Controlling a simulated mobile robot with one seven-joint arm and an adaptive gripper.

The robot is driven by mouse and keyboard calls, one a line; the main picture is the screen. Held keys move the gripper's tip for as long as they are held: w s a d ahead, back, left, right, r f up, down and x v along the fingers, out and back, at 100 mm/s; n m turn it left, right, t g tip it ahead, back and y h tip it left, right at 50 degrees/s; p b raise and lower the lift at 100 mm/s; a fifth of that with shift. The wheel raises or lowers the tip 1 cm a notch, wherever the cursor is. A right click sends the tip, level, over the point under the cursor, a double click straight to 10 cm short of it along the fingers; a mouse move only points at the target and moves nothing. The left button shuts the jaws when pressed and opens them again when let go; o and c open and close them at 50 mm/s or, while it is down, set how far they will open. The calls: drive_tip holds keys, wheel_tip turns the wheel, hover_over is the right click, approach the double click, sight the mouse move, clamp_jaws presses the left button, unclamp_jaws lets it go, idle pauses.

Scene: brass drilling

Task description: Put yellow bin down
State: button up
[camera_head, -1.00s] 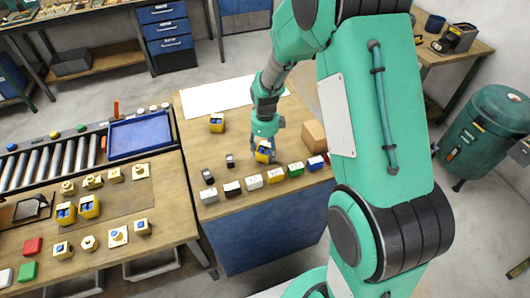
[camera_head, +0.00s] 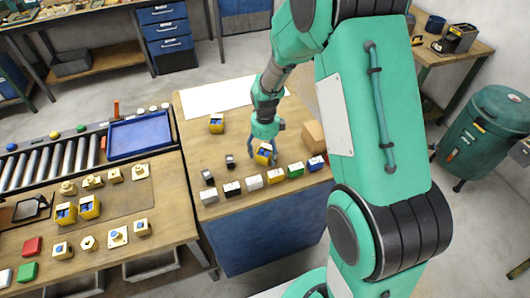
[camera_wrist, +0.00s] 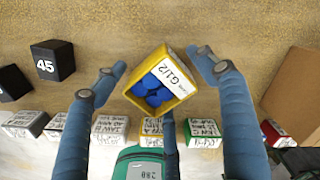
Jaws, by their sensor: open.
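The yellow bin (camera_wrist: 161,80), with blue pieces inside and a white G1/2 label, shows between my open fingers in the wrist view. In the head view the yellow bin (camera_head: 264,153) is at the front part of the middle table, just behind a row of labelled blocks. My gripper (camera_head: 265,143) is over it; in the wrist view my gripper (camera_wrist: 155,65) has its fingers spread, with gaps on both sides of the bin. The bin looks slightly turned and appears to rest on the table, though its underside is hidden.
Several coloured labelled blocks (camera_head: 276,176) line the table's front edge. A brown box (camera_head: 313,136) stands to the right. Another yellow bin (camera_head: 216,124) sits farther back. Small black blocks (camera_wrist: 52,61) lie to the left. A white sheet (camera_head: 217,95) covers the table's back.

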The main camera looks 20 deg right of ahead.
drive_tip(key=shift+r, duration=0.15)
wheel_tip(320, 180, up, 12)
drive_tip(key=p, duration=0.2)
idle(0.4)
idle(0.5)
drive_tip(key=s+a+r+n+t, duration=0.1)
drive_tip(key=s+r+n+t, duration=0.1)
drive_tip(key=s+r+n, duration=0.65)
drive_tip(key=s+a+r+n+t, duration=0.15)
drive_tip(key=s+r+n, duration=0.4)
drive_tip(key=r, duration=0.55)
drive_tip(key=s+r+n+t, duration=0.1)
drive_tip(key=s+r+n, duration=0.2)
drive_tip(key=s+n, duration=0.3)
drive_tip(key=s+a+r+n+t, duration=0.1)
drive_tip(key=s+r+n, duration=0.2)
drive_tip(key=s+n, duration=0.3)
drive_tip(key=s, duration=0.5)
drive_tip(key=shift+s+a+n, duration=0.15)
drive_tip(key=shift+a+n, duration=0.1)
drive_tip(key=shift+n, duration=0.15)
